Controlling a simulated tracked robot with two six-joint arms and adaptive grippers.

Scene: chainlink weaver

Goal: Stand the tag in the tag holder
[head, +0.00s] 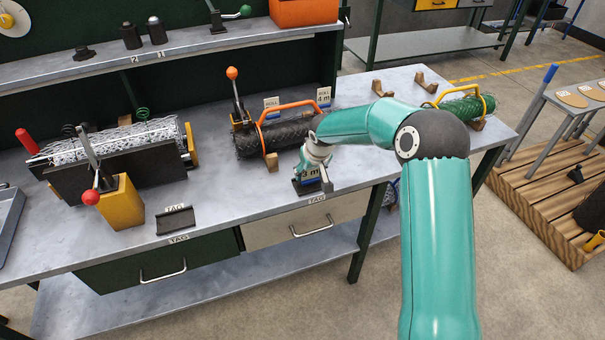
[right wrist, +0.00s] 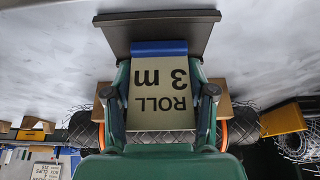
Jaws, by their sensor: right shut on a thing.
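My right gripper (head: 315,158) is shut on the tag (right wrist: 158,100), a pale card reading "ROLL 3 m" with a blue edge. In the right wrist view the fingers (right wrist: 160,100) grip the tag by its sides. The blue edge lies against or just over the dark tag holder (right wrist: 160,28). In the head view the tag (head: 309,173) is over the holder (head: 305,188) at the bench's front edge, partly hidden by my gripper. I cannot tell whether the tag's edge is seated in the slot. My left gripper is not in view.
An empty dark tag holder (head: 177,220) stands further left on the bench. A dark mesh roll with an orange handle (head: 290,110) lies behind my gripper. A yellow block with a red-knobbed lever (head: 118,203) stands left. Bench room between them is clear.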

